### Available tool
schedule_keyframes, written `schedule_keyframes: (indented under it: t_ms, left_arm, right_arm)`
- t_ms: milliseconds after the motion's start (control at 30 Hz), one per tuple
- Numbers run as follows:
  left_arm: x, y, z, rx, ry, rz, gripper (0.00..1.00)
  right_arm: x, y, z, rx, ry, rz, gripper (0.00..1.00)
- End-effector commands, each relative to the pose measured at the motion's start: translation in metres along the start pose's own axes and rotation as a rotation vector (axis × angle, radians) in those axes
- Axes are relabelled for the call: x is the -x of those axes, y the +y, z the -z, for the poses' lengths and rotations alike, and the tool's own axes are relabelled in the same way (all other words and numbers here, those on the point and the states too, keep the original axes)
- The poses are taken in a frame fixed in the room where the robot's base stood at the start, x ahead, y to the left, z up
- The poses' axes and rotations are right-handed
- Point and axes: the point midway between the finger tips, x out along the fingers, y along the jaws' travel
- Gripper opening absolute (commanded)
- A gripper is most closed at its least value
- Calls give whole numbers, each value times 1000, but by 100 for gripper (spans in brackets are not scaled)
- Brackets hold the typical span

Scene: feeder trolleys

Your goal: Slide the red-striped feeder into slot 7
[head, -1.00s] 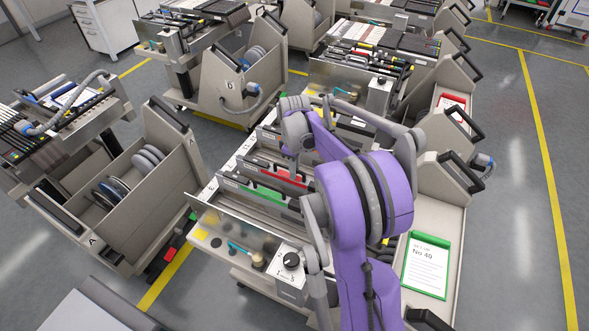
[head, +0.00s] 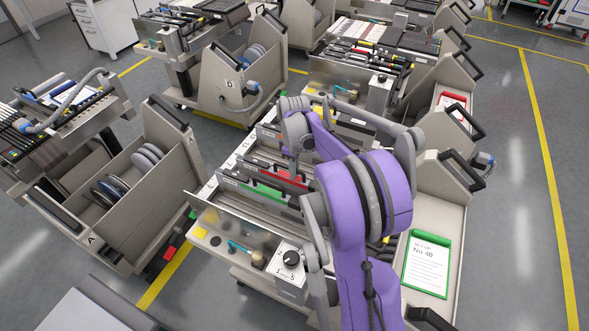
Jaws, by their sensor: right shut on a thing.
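The red-striped feeder (head: 284,173) is a narrow grey unit with a red band, lying lengthwise among the feeders on the middle trolley. Its right end runs behind my arm. My purple right arm comes in from the bottom and bends over the trolley. My right gripper (head: 294,158) points down at the red-striped feeder and is shut on it; its fingertips are small and partly hidden. A green-striped feeder (head: 263,190) sits in front of the red one. The slot numbers on the trolley's edge (head: 222,172) are too small to read. My left gripper is not in view.
A metal front panel with a black-knobbed control box (head: 291,260) is at the trolley's near side. A green-framed card (head: 427,264) lies on its right shelf. Another trolley (head: 165,185) with reels stands close left. More trolleys stand behind.

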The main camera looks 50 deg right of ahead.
Motion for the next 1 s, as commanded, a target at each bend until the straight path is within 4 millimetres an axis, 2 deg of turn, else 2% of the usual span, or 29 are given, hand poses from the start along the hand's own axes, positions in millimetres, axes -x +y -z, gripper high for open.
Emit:
schedule_keyframes:
  t_ms: [1000]
  left_arm:
    - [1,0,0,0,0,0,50]
  right_arm:
    - [0,0,15,0,0,0,0]
